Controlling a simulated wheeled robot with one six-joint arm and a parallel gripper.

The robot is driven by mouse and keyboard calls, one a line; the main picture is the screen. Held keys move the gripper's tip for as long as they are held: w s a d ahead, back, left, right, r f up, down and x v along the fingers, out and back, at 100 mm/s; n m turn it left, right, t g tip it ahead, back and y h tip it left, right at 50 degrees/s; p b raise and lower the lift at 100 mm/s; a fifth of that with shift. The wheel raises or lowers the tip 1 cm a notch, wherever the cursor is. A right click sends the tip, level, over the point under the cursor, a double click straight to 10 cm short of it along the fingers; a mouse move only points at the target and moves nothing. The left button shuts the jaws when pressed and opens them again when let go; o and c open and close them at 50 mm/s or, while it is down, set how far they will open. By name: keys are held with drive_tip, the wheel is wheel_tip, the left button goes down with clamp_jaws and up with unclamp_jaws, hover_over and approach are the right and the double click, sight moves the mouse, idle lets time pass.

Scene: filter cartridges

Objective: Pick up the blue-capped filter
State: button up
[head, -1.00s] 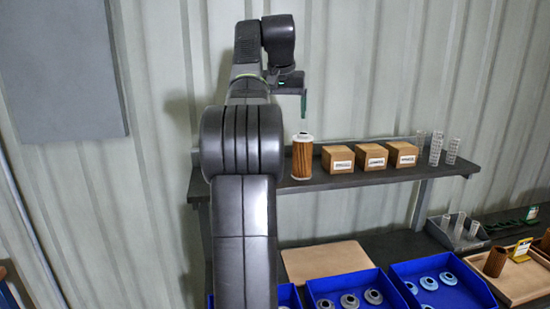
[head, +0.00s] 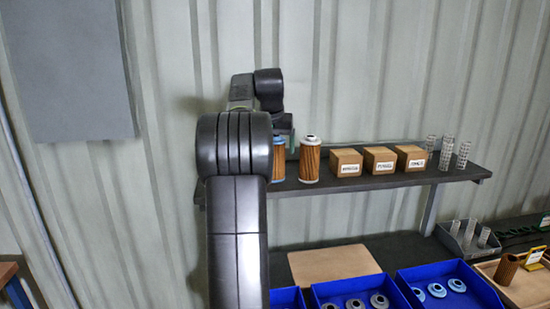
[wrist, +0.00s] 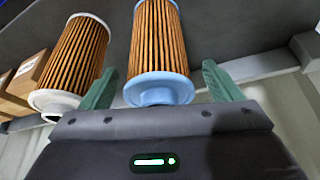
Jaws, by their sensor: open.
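The blue-capped filter (head: 279,160) stands on the shelf, partly hidden behind my arm in the head view. In the wrist view the blue-capped filter (wrist: 158,60) shows its pleated brown body and pale blue cap, between the two green fingers. My gripper (wrist: 163,88) is open, with one finger on each side of this filter and gaps visible beside it. In the head view my gripper (head: 290,140) is mostly hidden by the arm. A white-capped filter (head: 310,160) stands just right of the blue-capped one; the wrist view shows it too (wrist: 75,62), left of and close to the left finger.
Several cardboard boxes (head: 346,162) and clear mesh tubes (head: 446,153) stand farther right on the shelf (head: 400,181). Below are blue bins (head: 405,290) with ring-shaped caps and a tan board (head: 333,262). The corrugated wall (head: 350,70) stands close behind the shelf.

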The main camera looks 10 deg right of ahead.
drive_tip(key=shift+w+d+f, duration=0.1)
drive_tip(key=shift+f, duration=0.4)
drive_tip(key=c, duration=1.2)
drive_tip(key=shift+r, duration=0.1)
